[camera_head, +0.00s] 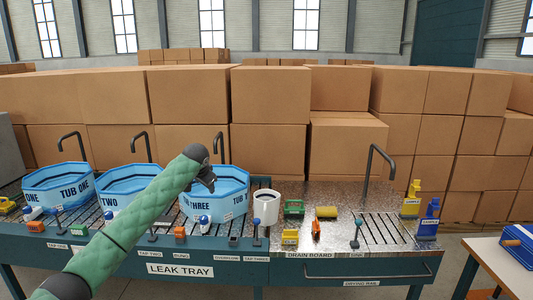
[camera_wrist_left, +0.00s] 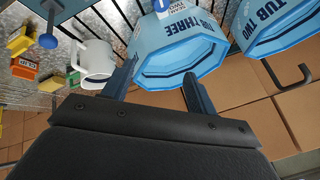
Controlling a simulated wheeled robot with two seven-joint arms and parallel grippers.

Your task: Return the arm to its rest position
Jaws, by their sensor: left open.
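My left arm reaches in from the lower left in a green sleeve. Its gripper (camera_head: 207,178) hangs in front of and above the blue tub labelled THREE (camera_head: 232,200), partly covering it. In the left wrist view the two fingers of the left gripper (camera_wrist_left: 160,75) are spread apart with nothing held between them. Tub THREE (camera_wrist_left: 180,50) shows beyond the fingertips, and I cannot tell any contact. My right gripper is in neither view.
Tub ONE (camera_head: 58,188) and tub TWO (camera_head: 117,190) stand left on the leak tray. A white mug (camera_head: 266,207) stands right of tub THREE. Black taps rise behind.

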